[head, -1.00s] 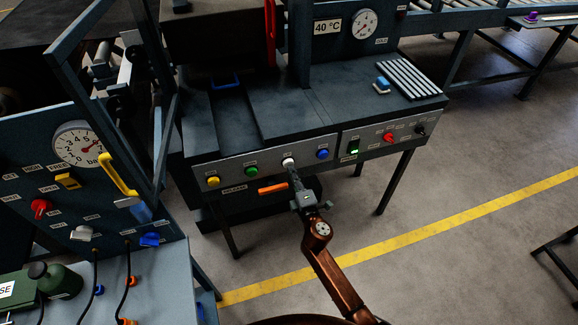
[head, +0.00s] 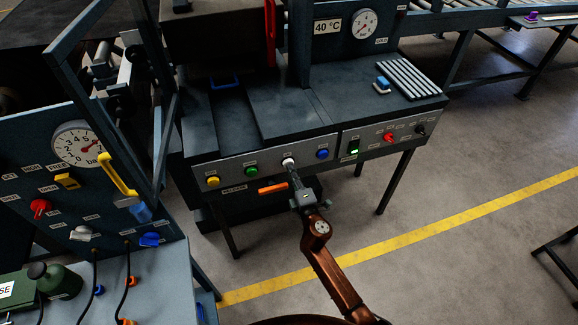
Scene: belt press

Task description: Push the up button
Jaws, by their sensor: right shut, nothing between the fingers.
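A row of round buttons sits on the grey front panel (head: 225,176) of the press: yellow (head: 213,181), green (head: 251,170), white (head: 288,162) and blue (head: 322,154). Their small labels are too small to read, so I cannot tell which is the up button. My right gripper (head: 291,172) is shut and empty. Its tip is at the white button, just below it in the picture. I cannot tell whether it touches the button. My left gripper is not in view.
An orange handle (head: 273,187) is below the buttons. A lit green switch (head: 353,147) and a red knob (head: 388,138) are to the right. A gauge panel with a yellow handle (head: 117,174) stands at the left.

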